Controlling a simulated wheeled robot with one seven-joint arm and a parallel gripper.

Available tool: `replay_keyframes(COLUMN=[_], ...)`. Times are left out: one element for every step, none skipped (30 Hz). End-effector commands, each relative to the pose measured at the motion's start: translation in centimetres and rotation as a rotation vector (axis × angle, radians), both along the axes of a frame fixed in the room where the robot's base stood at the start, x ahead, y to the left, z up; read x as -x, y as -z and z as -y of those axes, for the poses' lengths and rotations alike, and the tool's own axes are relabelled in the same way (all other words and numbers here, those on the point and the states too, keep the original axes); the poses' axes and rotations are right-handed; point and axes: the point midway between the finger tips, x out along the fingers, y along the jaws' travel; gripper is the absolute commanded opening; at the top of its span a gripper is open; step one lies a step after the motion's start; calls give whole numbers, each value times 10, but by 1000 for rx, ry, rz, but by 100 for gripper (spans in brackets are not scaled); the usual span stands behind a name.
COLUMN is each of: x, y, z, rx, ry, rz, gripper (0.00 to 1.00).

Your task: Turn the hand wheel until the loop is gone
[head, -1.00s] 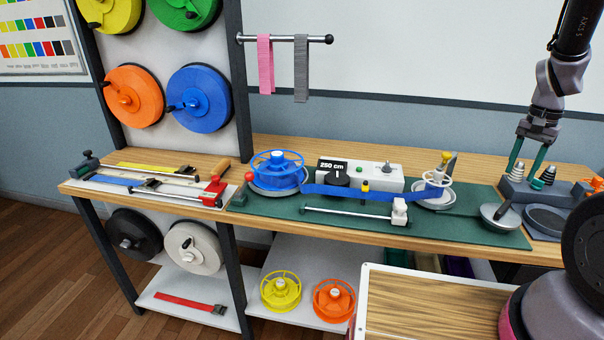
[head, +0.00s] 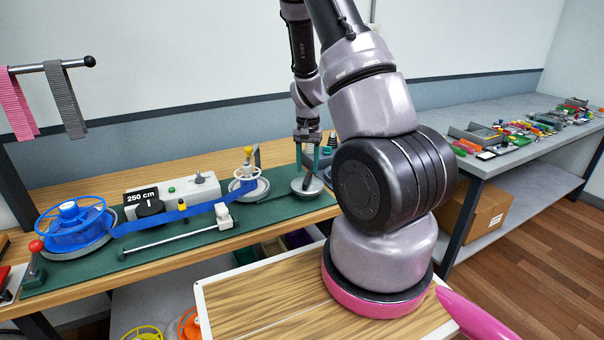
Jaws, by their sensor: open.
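The blue strap (head: 170,226) runs from the blue reel (head: 75,228) at the left to the white reel with a yellow knob (head: 246,178). It hangs slack in front of the white counter box; I cannot tell a distinct loop from this angle. A grey disc with a handle (head: 307,188), which looks like the hand wheel, lies at the right end of the green mat. My gripper (head: 308,171) points down with its teal fingers over this disc. It is open. Whether the fingers stand around the handle or touch it is too small to tell.
The box with a "250 cm" display (head: 141,195) and black dial stands behind the strap. A metal rod (head: 175,242) lies along the green mat (head: 100,270) in front. My arm hides the bench's right end. A second table (head: 520,150) with small parts stands far right.

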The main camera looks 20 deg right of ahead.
Motion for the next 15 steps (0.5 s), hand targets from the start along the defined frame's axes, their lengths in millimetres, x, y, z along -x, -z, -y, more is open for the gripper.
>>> replay_keyframes(x=[1,1,0,0,0,0,0,0,0,0,0,0,0,0,0], y=[8,12,16,18,21,23,25,27,28,28,29,29,29,29,29], z=[0,0,1,1,0,0,0,0,0,0,0,0,0,0,0], rx=[0,0,0,0,0,-1,-1,0,0,1,1,1,1,1,1], ry=[0,1,2,1,0,0,0,0,0,0,0,0,0,0,0], rz=[-2,-3,-1,-1,0,-1,-1,0,0,1,1,1,1,1,1], gripper=[50,50,50,50,50,50,50,50,50,50,50,50,50,50,50])
